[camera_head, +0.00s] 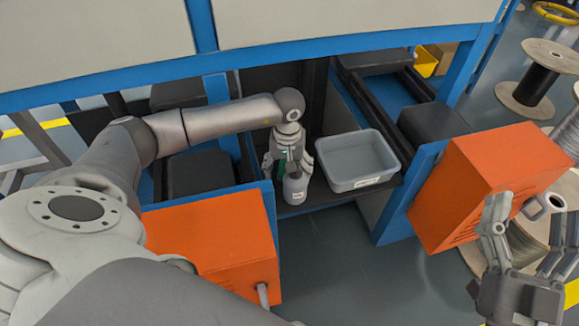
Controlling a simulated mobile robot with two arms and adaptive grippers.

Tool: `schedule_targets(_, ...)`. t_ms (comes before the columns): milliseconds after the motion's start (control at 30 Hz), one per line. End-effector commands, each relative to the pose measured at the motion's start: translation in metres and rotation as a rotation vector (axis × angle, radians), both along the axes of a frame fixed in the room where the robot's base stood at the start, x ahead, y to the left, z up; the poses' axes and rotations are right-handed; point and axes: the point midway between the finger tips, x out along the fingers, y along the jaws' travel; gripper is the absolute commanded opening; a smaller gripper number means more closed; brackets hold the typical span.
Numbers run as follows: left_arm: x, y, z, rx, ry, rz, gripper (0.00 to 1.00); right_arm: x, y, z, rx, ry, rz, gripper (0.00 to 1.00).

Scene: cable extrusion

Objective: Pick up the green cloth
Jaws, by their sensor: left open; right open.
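A small patch of green (281,163), likely the green cloth, shows between the fingers of my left gripper (287,168); most of it is hidden. My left gripper is open and points down over the shelf at the middle. A grey bottle with a white label (294,189) stands upright just below and between its fingers. I cannot tell whether the fingers touch the cloth or the bottle. My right gripper (530,215) is open and empty at the right, in front of the orange box and away from the shelf.
A grey bin (341,179) stands on the dark shelf just right of the bottle. Orange boxes flank the opening at left (215,235) and right (465,185). A blue frame beam (300,50) crosses above. Cable spools (536,78) stand at the right. The floor in front is clear.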

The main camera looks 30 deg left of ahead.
Motion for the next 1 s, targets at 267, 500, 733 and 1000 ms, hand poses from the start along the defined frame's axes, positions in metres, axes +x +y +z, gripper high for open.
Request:
schedule_targets(267, 0.0002, -0.0002, -0.0018, -0.001, 0.000, 0.000, 0.79, -0.0013, 0.0001, 0.0029, 0.005, -0.015, 0.001, 0.74)
schedule_targets(500, 0.0001, -0.0003, -0.0017, -0.001, 0.000, 0.000, 0.52, -0.0012, 0.0002, 0.0026, 0.004, -0.014, 0.001, 0.74)
schedule_targets(733, 0.0002, -0.0002, -0.0015, 0.000, -0.001, 0.000, 0.33, -0.0011, 0.0003, 0.0023, 0.004, -0.013, 0.001, 0.74)
schedule_targets(1000, 0.0004, -0.0001, 0.0005, 0.000, -0.001, 0.000, 0.33, -0.0005, 0.0004, 0.0020, 0.003, -0.009, 0.001, 0.74)
